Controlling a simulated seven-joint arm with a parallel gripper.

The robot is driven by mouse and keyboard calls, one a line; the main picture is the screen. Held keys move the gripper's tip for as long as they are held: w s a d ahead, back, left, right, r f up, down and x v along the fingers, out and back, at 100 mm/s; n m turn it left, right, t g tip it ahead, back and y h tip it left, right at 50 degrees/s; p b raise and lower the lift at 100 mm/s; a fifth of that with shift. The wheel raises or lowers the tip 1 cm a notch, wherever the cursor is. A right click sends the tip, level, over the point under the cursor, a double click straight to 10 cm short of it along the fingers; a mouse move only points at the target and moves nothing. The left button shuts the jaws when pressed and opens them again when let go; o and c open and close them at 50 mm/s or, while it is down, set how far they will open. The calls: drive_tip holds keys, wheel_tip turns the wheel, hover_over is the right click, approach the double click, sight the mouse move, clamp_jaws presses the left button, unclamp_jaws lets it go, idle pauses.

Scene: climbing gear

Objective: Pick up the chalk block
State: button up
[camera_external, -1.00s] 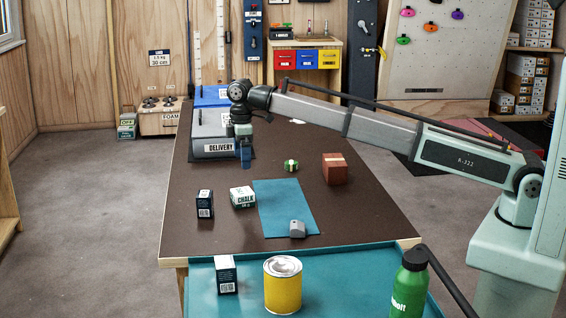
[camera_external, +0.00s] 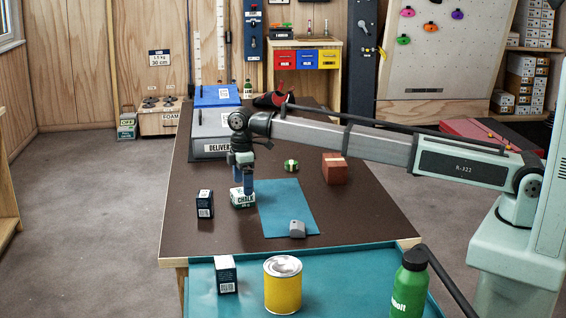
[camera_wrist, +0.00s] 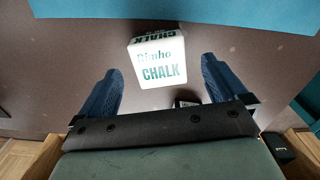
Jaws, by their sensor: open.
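The chalk block (camera_external: 240,200) is a white box with green lettering on the brown table, left of a blue mat. My gripper (camera_external: 247,186) is above and close to it in the external view, and its fingers hide part of the box. In the wrist view the chalk block (camera_wrist: 159,62) shows its lettered faces just beyond the two open blue fingers (camera_wrist: 160,84), roughly centred between their tips. Nothing is held. I cannot tell whether a finger touches the box.
A dark blue box (camera_external: 205,204) stands close left of the chalk. The blue mat (camera_external: 283,205) carries a grey block (camera_external: 297,229). A green roll (camera_external: 291,166), a red-brown box (camera_external: 334,169) and the grey delivery box (camera_external: 209,137) stand farther back.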

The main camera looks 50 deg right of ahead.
sight(242, 191)
wheel_tip(242, 191, down, 5)
drive_tip(key=shift+w+a, duration=0.1)
idle(0.3)
drive_tip(key=c, duration=1.1)
